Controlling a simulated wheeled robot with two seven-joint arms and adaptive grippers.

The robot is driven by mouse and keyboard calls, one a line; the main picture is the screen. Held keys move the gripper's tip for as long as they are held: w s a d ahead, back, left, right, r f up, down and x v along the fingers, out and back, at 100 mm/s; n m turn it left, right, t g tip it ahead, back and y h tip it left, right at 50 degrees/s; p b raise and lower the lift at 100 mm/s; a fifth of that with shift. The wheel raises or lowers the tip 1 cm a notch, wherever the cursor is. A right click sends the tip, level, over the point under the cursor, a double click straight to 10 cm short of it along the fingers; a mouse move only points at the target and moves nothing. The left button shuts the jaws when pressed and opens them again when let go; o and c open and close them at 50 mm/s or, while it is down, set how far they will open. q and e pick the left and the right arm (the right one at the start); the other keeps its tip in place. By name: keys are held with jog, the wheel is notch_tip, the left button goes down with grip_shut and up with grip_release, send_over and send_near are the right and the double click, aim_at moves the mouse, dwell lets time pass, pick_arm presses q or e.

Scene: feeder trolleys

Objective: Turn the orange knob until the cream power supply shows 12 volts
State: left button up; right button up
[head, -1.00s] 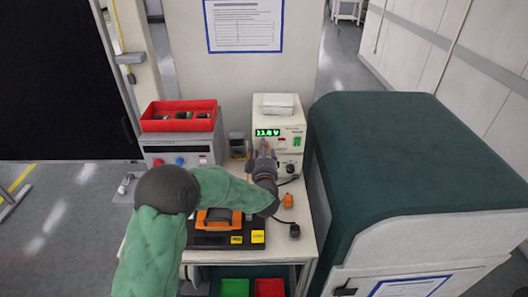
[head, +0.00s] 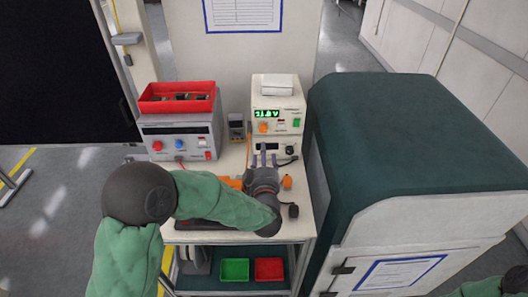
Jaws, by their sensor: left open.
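The cream power supply (head: 277,97) stands at the back right of the white bench. Its green display (head: 266,114) is lit; the small digits look like 11.8 V but are hard to read exactly. The orange knob (head: 263,128) is on its front below the display, in plain view. My left gripper (head: 264,148) is open and empty, its fingers pointing at the power supply. It is just in front of and below the knob, apart from it. My right gripper is not in view.
A grey power supply (head: 190,141) with a red bin (head: 177,106) on top stands left. A small meter (head: 236,127) is between the supplies. An orange item (head: 287,182) and a black plug (head: 293,211) lie right of my gripper. A green cabinet (head: 390,140) closes the right side.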

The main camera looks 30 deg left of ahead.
aim_at(264, 130)
pick_arm(q)
jog(key=w+a+n, duration=0.1)
jog(key=w+a, duration=0.1)
jog(key=w, duration=0.1)
jog(key=w+a+n, duration=0.2)
jog(key=w, duration=0.2)
jog(key=w+a+n+b, duration=0.1)
jog(key=w+a+n, duration=0.1)
jog(key=w, duration=0.1)
jog(key=shift+w+f, duration=0.1)
jog(key=shift+w, duration=0.05)
dwell(0.6)
jog(key=shift+c, duration=0.3)
grip_shut()
